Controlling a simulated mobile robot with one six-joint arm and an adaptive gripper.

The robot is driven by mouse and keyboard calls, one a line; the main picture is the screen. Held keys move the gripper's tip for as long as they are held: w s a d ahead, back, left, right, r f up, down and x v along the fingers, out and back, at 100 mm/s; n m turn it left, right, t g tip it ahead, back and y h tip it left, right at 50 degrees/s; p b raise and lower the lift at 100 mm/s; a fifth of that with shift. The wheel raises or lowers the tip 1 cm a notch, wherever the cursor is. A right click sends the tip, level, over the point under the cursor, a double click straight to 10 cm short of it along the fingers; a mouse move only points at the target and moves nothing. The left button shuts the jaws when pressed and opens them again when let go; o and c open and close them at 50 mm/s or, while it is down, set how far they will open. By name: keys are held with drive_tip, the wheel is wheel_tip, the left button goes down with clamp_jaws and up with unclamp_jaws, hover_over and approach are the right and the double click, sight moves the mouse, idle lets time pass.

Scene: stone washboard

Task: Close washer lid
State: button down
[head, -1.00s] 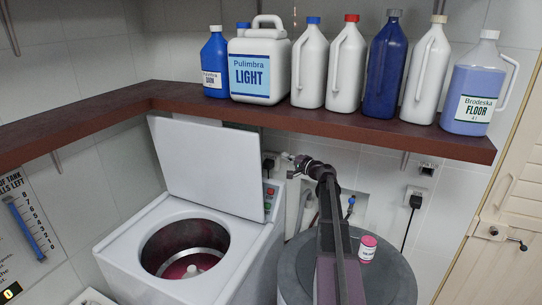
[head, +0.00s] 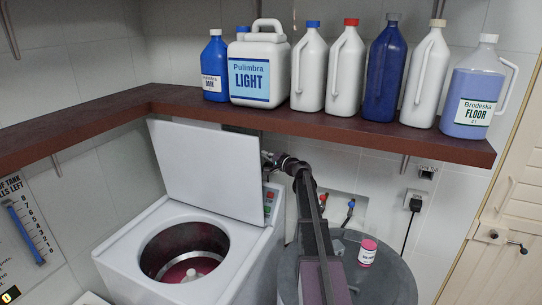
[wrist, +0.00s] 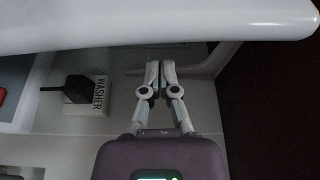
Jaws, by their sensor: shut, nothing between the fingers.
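The white washer (head: 118,258) stands at the lower left with its round tub open. Its white lid (head: 205,165) is raised and leans back near the shelf edge. My gripper (head: 266,158) is at the lid's right edge, its tips partly hidden behind it. In the wrist view my gripper (wrist: 157,68) has its fingers together and empty. The lid's white edge (wrist: 150,28) crosses the top of that view just beyond the fingertips. I cannot tell whether they touch it.
A dark red shelf (head: 330,131) with several bottles runs just above the lid and arm. A grey round tank (head: 395,280) with a pink can (head: 367,252) on top stands right of the washer. A black plug by a WASHER label (wrist: 100,96) is on the wall.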

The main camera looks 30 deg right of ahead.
drive_tip(key=shift+s+a, duration=0.7)
drive_tip(key=shift+a, duration=0.1)
drive_tip(key=shift+s, duration=0.15)
